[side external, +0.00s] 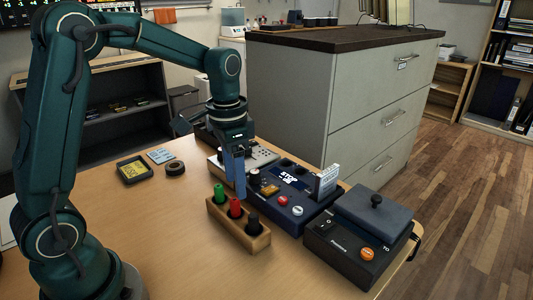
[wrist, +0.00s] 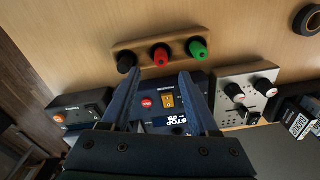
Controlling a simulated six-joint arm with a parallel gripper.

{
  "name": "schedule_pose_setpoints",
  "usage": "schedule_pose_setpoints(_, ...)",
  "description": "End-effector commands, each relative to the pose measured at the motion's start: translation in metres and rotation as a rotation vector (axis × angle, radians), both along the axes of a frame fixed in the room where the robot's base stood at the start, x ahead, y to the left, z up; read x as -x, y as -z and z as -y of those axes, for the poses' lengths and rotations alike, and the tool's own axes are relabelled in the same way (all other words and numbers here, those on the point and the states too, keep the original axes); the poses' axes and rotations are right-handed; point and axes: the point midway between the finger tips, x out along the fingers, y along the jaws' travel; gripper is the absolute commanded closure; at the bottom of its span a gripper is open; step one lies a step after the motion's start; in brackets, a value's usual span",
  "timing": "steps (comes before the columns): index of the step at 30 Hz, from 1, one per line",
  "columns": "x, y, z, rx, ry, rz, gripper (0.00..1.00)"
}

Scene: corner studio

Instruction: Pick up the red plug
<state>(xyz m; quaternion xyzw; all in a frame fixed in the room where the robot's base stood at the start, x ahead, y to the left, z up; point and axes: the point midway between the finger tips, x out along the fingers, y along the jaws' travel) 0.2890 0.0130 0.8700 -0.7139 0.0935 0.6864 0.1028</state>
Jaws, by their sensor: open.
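The red plug (side external: 235,207) stands upright in the middle of a wooden block (side external: 257,244), between a green plug (side external: 219,193) and a black plug (side external: 253,225). In the wrist view the red plug (wrist: 160,52) shows beyond my fingertips, roughly midway between them. My gripper (side external: 238,192) points down just behind the block in the side view, its blue fingers close to the red plug. In the wrist view my gripper (wrist: 159,78) has its two fingers apart with nothing between them. I cannot tell the exact height of the fingertips.
A dark blue panel box (side external: 290,215) with buttons stands right behind the block. A black box with an orange knob (side external: 367,254) is at the right table edge. A tape roll (side external: 175,169) and a small tray (side external: 133,170) lie left. The table's front left is clear.

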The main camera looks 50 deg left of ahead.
Motion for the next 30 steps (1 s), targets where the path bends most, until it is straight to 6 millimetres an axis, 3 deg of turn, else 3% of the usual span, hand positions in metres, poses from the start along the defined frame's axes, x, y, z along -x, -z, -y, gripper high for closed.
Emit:
schedule_pose_setpoints(15,0.004,0.057,-0.003,0.008,-0.016,-0.045,0.39)
schedule_pose_setpoints(26,0.003,0.064,-0.003,0.007,-0.016,-0.040,0.39)
schedule_pose_setpoints(30,0.003,0.063,-0.003,0.007,-0.016,-0.040,0.89)
